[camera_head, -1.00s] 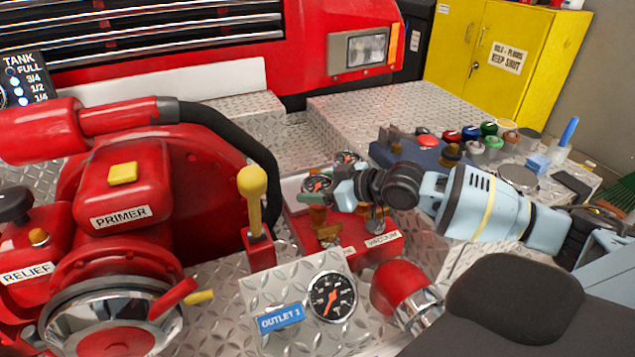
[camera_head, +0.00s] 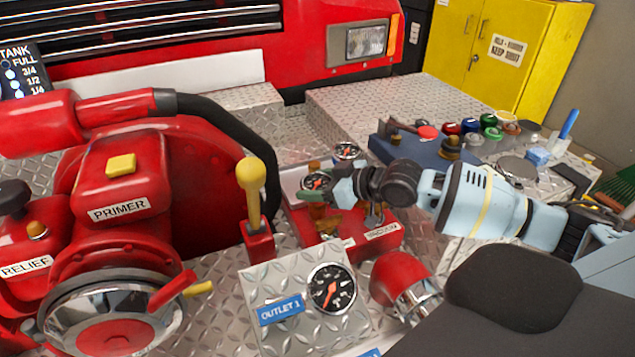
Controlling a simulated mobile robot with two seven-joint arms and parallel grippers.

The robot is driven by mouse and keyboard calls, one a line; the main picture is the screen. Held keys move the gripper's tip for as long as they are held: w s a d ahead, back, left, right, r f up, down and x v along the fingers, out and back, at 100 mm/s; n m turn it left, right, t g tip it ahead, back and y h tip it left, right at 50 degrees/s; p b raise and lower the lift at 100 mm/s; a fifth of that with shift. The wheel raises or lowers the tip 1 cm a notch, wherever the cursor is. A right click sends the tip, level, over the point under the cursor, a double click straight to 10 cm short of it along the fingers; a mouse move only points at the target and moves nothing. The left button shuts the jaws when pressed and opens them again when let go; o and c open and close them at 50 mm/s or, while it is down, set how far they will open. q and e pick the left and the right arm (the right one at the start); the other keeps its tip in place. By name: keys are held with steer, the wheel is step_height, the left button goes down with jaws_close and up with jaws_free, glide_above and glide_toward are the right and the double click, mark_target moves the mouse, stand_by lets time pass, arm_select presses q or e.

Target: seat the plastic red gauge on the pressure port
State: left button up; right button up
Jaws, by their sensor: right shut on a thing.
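My right gripper (camera_head: 320,193) reaches in from the right over the red manifold block (camera_head: 355,238), which has a "VACUUM" label. It is shut on a small gauge (camera_head: 316,181) with a dark dial and red markings, which appears to be the plastic red gauge. The gauge is at the fingertips, face up, above brass fittings (camera_head: 326,221) on the block. The pressure port cannot be told apart from these fittings, and the fingers hide part of this spot. I cannot tell whether the gauge touches a fitting. My left gripper is not in view.
Another small gauge (camera_head: 346,151) is just behind. A yellow-knobbed lever (camera_head: 252,180) stands close left. An "OUTLET 1" panel (camera_head: 280,285) with a dial and a red capped outlet (camera_head: 398,280) are in front.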

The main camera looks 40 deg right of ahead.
steer(key=o, duration=1.4)
steer(key=shift+c, duration=0.2)
steer(key=shift+f, duration=0.1)
steer(key=shift+s, duration=0.1)
steer(key=p+v, duration=0.1)
steer(key=v, duration=0.6)
steer(key=shift+s+d+r+p, duration=0.15)
steer(key=shift+s+r+p, duration=0.05)
steer(key=shift+r+p, duration=0.1)
